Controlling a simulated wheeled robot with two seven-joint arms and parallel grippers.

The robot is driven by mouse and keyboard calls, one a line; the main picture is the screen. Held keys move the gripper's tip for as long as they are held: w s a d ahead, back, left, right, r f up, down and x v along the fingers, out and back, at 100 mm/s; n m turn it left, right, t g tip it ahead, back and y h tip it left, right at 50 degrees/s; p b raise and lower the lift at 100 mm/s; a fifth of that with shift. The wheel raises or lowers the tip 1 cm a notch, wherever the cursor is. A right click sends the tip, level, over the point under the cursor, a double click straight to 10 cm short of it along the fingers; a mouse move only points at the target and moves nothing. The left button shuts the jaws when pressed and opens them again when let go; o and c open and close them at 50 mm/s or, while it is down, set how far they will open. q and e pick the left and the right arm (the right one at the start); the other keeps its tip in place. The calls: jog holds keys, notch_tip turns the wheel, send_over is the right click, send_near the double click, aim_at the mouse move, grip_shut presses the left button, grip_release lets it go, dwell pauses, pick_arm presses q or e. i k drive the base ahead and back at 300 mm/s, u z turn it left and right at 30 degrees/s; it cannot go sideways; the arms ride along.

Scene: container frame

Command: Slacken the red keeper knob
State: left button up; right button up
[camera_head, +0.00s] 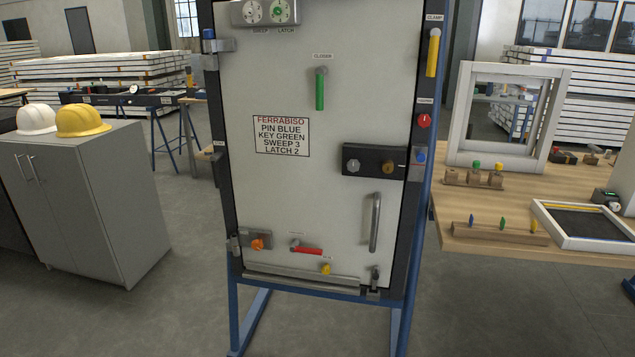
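The red keeper knob (424,120) is a small round knob with a pale mark on its face. It sits on the dark right-hand frame post beside the grey door panel (270,200), under a small label too blurred to read surely. Above it is a yellow handle (433,55) under a label reading CLAMP. Below it is a blue knob (420,157) next to a black lock plate (352,160). Neither of my grippers shows in the head view, and nothing touches the red knob.
The panel stands on a blue steel stand (234,315). A wooden bench (480,236) with a white frame (506,115) and small parts is close on the right. A grey cabinet (95,200) with helmets is on the left. The floor in front looks clear.

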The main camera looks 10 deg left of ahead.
aim_at(423, 120)
jog(key=k, duration=0.65)
jog(key=u, duration=0.85)
jog(key=i, duration=0.85)
jog(key=u, duration=0.4)
jog(key=i, duration=1)
jog(key=z, duration=0.65)
